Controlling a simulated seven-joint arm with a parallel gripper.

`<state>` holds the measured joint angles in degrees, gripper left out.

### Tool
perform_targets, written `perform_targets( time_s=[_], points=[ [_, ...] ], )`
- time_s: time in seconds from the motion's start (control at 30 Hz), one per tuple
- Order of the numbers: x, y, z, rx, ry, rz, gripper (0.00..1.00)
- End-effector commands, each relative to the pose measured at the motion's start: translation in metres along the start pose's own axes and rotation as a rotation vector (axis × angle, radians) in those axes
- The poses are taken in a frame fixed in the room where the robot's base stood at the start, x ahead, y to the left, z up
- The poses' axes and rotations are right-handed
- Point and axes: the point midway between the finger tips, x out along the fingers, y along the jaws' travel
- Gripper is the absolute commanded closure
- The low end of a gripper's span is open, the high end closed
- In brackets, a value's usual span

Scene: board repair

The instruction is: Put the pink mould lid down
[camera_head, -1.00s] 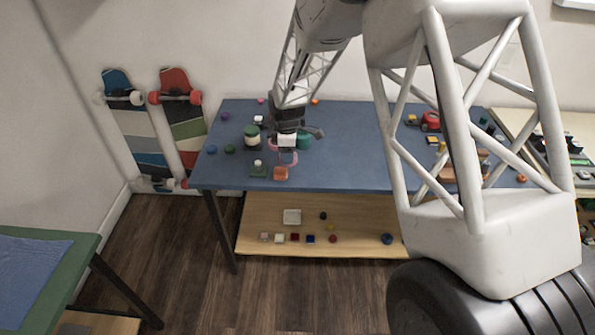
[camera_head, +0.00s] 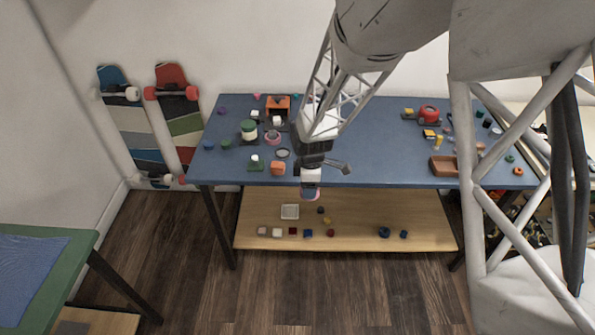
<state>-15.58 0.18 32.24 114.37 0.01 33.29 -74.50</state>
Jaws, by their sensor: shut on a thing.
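My gripper (camera_head: 311,184) is at the front edge of the blue table (camera_head: 365,150) in the picture. It is shut on the pink mould lid (camera_head: 312,196), which shows only as a small pink and dark piece under the fingers. The rest of the lid is hidden by the gripper. I cannot tell how high the lid is above the table or whether it is past the edge. A pink ring-shaped piece (camera_head: 272,138) stands on the table to the left and farther back. A grey round piece (camera_head: 282,153) lies near it.
An orange block (camera_head: 278,168), a green base (camera_head: 256,165) and a green-topped jar (camera_head: 249,131) stand left of my gripper. An orange box (camera_head: 278,105) is at the back. A brown tray (camera_head: 443,166) is at the right. The table's middle right is clear. A wooden shelf (camera_head: 370,220) is below.

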Motion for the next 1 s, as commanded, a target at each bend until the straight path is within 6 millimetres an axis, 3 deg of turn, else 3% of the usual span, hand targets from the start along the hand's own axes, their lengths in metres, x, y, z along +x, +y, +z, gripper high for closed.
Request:
perform_targets(
  time_s=[0.57,0.77,1.0],
  points=[
    [0.001,0.0,0.001,0.001,0.0,0.001,0.61],
    [0.003,0.017,-0.004,0.001,0.0,0.001,0.61],
    [0.005,0.05,-0.013,0.001,0.0,0.001,0.61]
  ],
)
